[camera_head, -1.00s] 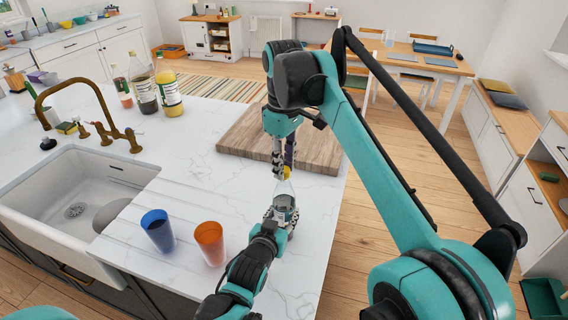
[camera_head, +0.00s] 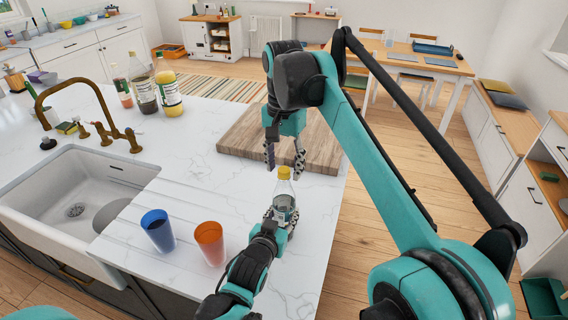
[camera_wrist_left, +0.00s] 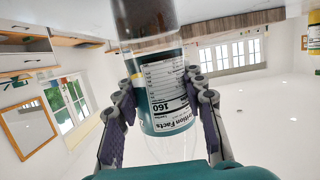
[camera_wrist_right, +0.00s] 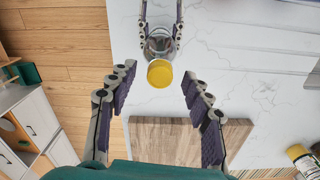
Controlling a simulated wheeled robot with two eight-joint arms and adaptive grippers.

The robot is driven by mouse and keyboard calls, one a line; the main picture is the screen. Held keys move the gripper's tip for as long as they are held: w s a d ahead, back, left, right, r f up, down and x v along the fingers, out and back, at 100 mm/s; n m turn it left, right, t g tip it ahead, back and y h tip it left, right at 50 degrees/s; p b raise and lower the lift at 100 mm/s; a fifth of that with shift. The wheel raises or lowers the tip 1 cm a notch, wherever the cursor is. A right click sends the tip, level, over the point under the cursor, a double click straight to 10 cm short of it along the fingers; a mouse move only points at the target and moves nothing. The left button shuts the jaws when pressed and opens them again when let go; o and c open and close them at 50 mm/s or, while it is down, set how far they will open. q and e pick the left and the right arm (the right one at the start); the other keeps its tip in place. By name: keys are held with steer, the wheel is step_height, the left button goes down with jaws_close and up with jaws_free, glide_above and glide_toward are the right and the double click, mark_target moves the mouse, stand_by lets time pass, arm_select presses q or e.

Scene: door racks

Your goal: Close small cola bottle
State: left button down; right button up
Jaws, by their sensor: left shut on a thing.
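The small cola bottle (camera_head: 284,205) stands upright on the white marble counter, with a yellow cap (camera_head: 284,173) on its top. My left gripper (camera_head: 279,218) is shut on the bottle's body from the near side. In the left wrist view the bottle's label (camera_wrist_left: 165,95) shows between the fingers. My right gripper (camera_head: 284,164) is open and empty, pointing down just above the cap. In the right wrist view the cap (camera_wrist_right: 160,73) sits ahead of the open fingers, and they do not touch it. Whether the cap is fully tight cannot be told.
A blue cup (camera_head: 158,232) and an orange cup (camera_head: 210,243) stand left of the bottle. A wooden board (camera_head: 240,139) lies behind it. The sink (camera_head: 60,190) and brass tap (camera_head: 90,125) are at left, with several bottles behind.

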steer(key=shift+r, duration=3.75)
arm_select(q)
steer(key=c, duration=0.8)
jaws_free()
steer(key=shift+c, duration=0.2)
steer(key=shift+s, duration=0.1)
steer(key=v, duration=1.2)
